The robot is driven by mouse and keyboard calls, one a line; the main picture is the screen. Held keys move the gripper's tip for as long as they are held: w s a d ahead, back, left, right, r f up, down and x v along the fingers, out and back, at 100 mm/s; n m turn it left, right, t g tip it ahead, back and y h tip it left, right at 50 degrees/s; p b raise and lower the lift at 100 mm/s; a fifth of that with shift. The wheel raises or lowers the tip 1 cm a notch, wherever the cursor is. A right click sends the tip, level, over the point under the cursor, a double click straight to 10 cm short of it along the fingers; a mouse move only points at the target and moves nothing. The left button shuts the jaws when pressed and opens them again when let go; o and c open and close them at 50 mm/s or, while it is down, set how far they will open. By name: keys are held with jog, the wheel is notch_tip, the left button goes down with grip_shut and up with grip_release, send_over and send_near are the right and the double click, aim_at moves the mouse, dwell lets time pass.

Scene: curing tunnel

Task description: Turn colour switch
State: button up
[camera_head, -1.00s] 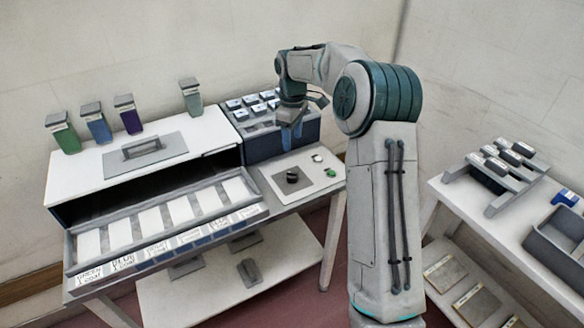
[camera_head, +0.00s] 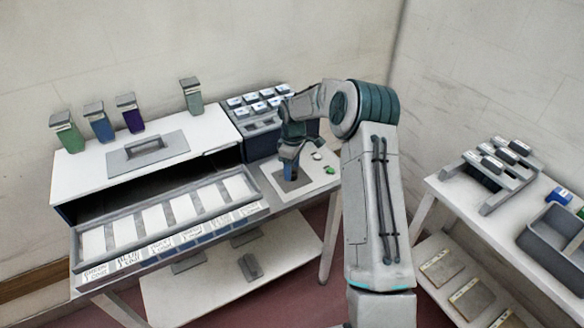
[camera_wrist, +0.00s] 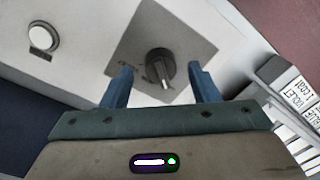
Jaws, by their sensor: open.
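The colour switch is a dark round knob (camera_wrist: 161,67) with a light pointer mark, on a grey square plate (camera_wrist: 192,40) set in a white panel. In the wrist view it stands beyond and between my two blue fingertips. The marks on the plate beside it are too small to read. My gripper (camera_wrist: 160,84) is open and empty, its fingers spread on either side of the knob with gaps to both. In the head view my gripper (camera_head: 289,171) points down over the panel (camera_head: 318,180) and hides the knob; the grey plate (camera_head: 281,183) partly shows around it.
A white push button (camera_wrist: 43,38) sits beside the knob plate; a green button (camera_head: 328,170) also shows on the panel. A long tray (camera_head: 165,218) with pale labelled panels sticks out at left. A rack of white-topped blocks (camera_head: 258,103) stands behind my gripper.

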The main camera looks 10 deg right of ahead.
jog(key=shift+f, duration=0.65)
jog(key=c, duration=1)
